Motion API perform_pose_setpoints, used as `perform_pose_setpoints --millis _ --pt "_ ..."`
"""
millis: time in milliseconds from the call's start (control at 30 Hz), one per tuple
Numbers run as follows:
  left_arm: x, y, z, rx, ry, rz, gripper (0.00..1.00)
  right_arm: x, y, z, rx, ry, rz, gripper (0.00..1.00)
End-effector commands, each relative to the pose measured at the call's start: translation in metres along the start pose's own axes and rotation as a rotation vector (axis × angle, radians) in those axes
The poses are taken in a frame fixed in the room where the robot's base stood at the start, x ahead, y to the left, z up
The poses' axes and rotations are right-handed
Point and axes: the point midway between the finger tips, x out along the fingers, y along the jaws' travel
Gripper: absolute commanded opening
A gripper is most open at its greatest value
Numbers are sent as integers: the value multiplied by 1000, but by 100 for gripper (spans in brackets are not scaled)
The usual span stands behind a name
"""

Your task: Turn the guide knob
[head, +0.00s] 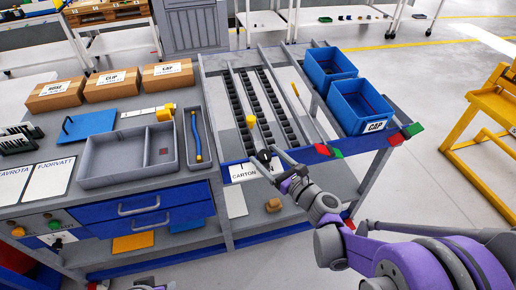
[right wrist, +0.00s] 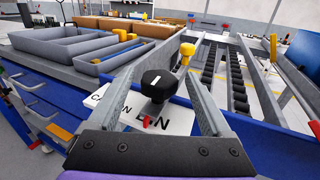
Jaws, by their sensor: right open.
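The guide knob is a black round knob (right wrist: 156,85) with a white mark on top, at the front of the roller lane above the white CARTON label (head: 243,172). My right gripper (head: 266,160) is at this knob. In the right wrist view my right gripper (right wrist: 165,78) is open, one finger on each side of the knob, with visible gaps. In the head view the knob is mostly hidden by the gripper. A yellow knob (right wrist: 187,52) stands just behind it, also seen in the head view (head: 250,121).
Roller lanes (head: 260,105) run back from the knob. Blue CAP bins (head: 359,106) stand to the right. A grey tray (head: 127,157) and a narrow tray with a blue-yellow tool (head: 197,135) lie left. Cardboard boxes (head: 111,83) stand behind.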

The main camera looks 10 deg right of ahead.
Motion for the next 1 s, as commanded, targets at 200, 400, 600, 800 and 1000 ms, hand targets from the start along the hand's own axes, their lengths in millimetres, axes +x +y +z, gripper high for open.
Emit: perform_pose_setpoints --millis 200,400,600,800,1000 --pt "-1 0 -1 0 1 0 50 33 1 0 -1 0 2 83" --pt "-2 0 -1 0 1 0 50 42 0 0 -2 0 0 83" --pt "-1 0 -1 0 1 0 50 42 0 0 -2 0 0 83" --pt "-1 0 -1 0 1 0 50 42 0 0 -2 0 0 52" --pt "-1 0 -1 0 1 0 50 42 0 0 -2 0 0 16"
